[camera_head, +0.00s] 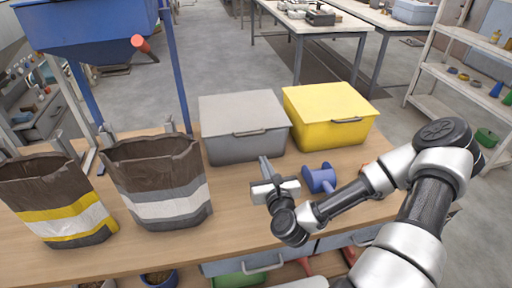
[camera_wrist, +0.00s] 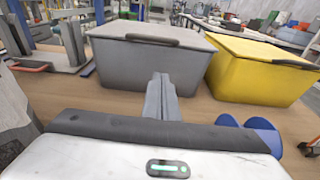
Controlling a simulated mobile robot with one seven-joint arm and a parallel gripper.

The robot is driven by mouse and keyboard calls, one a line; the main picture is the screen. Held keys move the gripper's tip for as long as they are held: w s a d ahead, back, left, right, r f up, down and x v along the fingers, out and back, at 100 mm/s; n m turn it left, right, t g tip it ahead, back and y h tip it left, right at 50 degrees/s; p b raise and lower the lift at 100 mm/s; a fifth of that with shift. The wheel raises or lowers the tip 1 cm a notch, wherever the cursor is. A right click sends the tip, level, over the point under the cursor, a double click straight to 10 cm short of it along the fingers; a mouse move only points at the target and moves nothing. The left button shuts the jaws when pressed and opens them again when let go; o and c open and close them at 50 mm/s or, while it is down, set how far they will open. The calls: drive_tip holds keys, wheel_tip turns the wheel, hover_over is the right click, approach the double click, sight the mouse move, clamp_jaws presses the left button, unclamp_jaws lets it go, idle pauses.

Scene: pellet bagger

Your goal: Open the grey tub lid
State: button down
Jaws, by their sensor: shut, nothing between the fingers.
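The grey tub (camera_head: 244,146) stands on the wooden bench with its grey lid (camera_head: 240,112) down. A dark handle (camera_head: 249,132) runs along the lid's front edge. In the wrist view the tub (camera_wrist: 125,77) fills the upper middle, with the lid handle (camera_wrist: 151,39) above my fingers. My gripper (camera_head: 264,160) is in front of the tub, low and apart from the handle as far as I can tell. Its fingers (camera_wrist: 161,82) are together with nothing between them, pointing at the tub's front wall.
A yellow tub (camera_head: 328,122) with a shut lid stands right of the grey one. A blue scoop-like object (camera_head: 320,178) lies right of my gripper. Two open paper bags, one brown and grey (camera_head: 170,207) and one with a yellow stripe (camera_head: 62,215), stand to the left.

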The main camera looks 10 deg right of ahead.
drive_tip(key=w+b, duration=0.3)
drive_tip(key=b, duration=0.1)
drive_tip(key=w+f+b, duration=0.1)
drive_tip(key=w+b, duration=0.2)
drive_tip(key=b, duration=0.1)
drive_tip(key=w+f+b, duration=0.1)
drive_tip(key=w+b, duration=0.2)
drive_tip(key=b, duration=0.1)
drive_tip(key=shift+a+b, duration=0.35)
drive_tip(key=r, duration=0.4)
drive_tip(key=shift+s+d+r, duration=0.1)
drive_tip(key=shift+s, duration=0.3)
